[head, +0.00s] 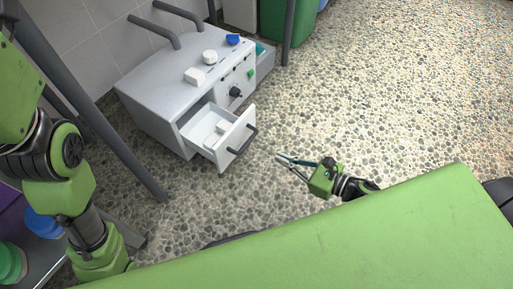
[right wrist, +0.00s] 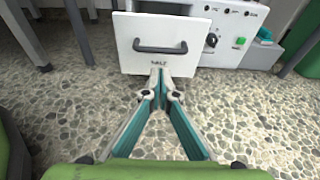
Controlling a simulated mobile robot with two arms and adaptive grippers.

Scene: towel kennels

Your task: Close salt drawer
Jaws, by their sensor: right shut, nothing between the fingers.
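The salt drawer (head: 220,138) is pulled out from the front of a white cabinet (head: 160,88), with a small white block (head: 222,127) inside. In the right wrist view its front (right wrist: 160,30) faces me, with a dark bar handle (right wrist: 160,47) and a label below it that appears to read SALT. My right gripper (head: 281,160) is shut and empty, in front of the drawer and to its right in the head view. In the right wrist view its fingertips (right wrist: 161,76) overlap the lower edge of the drawer front; I cannot tell whether they touch. My left gripper is out of view.
Grey posts stand near the cabinet. The pebbled floor (head: 400,90) to the right is clear.

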